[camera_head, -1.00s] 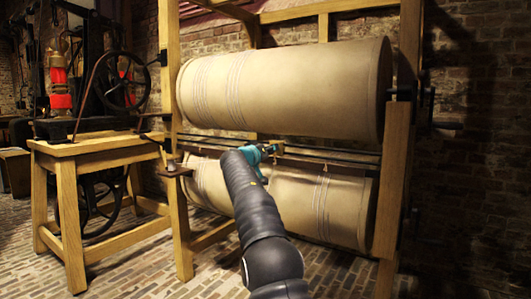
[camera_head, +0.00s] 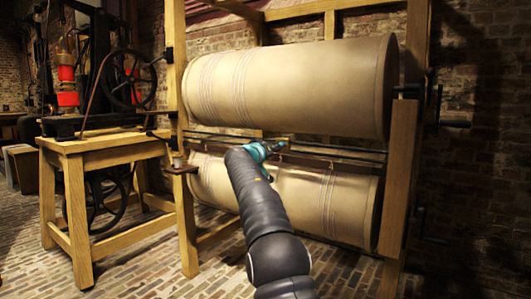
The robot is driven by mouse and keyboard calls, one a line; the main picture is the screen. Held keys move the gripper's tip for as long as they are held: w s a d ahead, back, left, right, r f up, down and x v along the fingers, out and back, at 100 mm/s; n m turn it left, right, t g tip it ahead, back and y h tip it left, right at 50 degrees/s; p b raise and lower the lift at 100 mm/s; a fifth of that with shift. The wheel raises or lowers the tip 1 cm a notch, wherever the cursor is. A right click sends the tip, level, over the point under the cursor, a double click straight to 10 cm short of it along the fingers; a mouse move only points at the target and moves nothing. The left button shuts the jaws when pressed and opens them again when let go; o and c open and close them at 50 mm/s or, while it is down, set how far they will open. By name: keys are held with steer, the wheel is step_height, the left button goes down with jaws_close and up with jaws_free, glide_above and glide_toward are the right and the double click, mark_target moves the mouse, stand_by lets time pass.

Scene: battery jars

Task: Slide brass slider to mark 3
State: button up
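Dark horizontal rails (camera_head: 335,152) run between two large cream rollers on a wooden frame. My gripper (camera_head: 277,146) is at these rails, near the middle of their length. A small brass-coloured piece, perhaps the slider, shows at the gripper's tip, but it is too small to tell apart clearly. I cannot see whether the fingers are open or closed around it. Mark 3 and any other numbers cannot be read.
The upper roller (camera_head: 290,88) is just above my gripper and the lower roller (camera_head: 325,203) just below. Wooden posts (camera_head: 399,170) bound the frame. A wooden stand (camera_head: 110,146) with a black wheel machine is at the left. Brick floor (camera_head: 140,272) is clear in front.

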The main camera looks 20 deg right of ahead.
steer(key=v, duration=1.1)
steer(key=shift+a, duration=0.1)
steer(key=s+f+n+g+y, duration=0.3)
steer(key=f+n, duration=0.1)
steer(key=f, duration=0.9)
steer(key=s+a+f+n+g+y+p, duration=0.1)
steer(key=s+a+f+y, duration=0.15)
steer(key=s, duration=0.35)
steer(key=s+a+f+n+g+y, duration=0.1)
steer(key=s+f+g, duration=0.1)
steer(key=s+f, duration=0.25)
steer(key=s+a+f+g+y+p, duration=0.1)
steer(key=s+a+y+p, duration=0.3)
steer(key=s, duration=1.1)
steer(key=s+a+f+g+y+p, duration=0.1)
steer(key=s+a+y, duration=0.3)
steer(key=s, duration=1.1)
steer(key=s+a+r+m+t+p, duration=0.1)
steer(key=s+a+r+t+p, duration=0.1)
steer(key=s+r, duration=0.3)
steer(key=shift+s+a+r+p, duration=0.25)
steer(key=shift+s+p, duration=0.2)
steer(key=shift+s, duration=1.45)
